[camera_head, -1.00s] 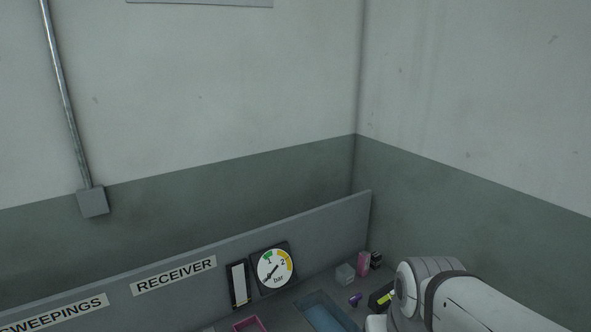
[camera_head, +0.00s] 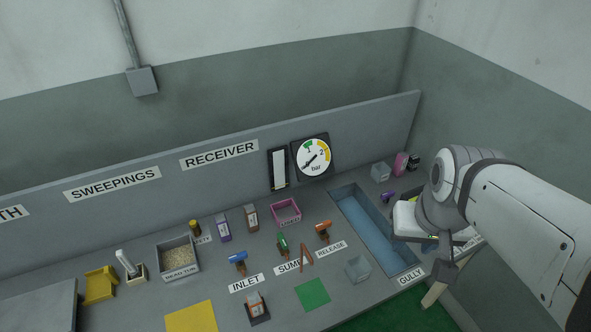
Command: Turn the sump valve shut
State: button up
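The sump valve (camera_head: 283,243) has a small green handle and stands behind the SUMP label (camera_head: 288,267) on the grey bench. Its handle looks tilted; I cannot tell its exact turn. The blue inlet valve (camera_head: 238,259) is to its left, and the orange release valve (camera_head: 323,229) is to its right. My gripper (camera_head: 437,290) hangs at the right, near the GULLY label, well apart from the sump valve. Its fingertips are small and partly unclear, so I cannot tell whether it is open or shut.
A reddish V-shaped piece (camera_head: 306,258) lies close right of the sump valve. A pink tray (camera_head: 286,210) is behind it and a green square (camera_head: 313,294) in front. A blue-floored trough (camera_head: 372,232) lies between the valves and my arm. A gauge (camera_head: 313,157) is on the back panel.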

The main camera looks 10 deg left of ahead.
aim_at(283, 245)
jog(key=u, duration=1.45)
jog(key=k, duration=0.7)
jog(key=z, duration=0.35)
jog(key=i, duration=0.5)
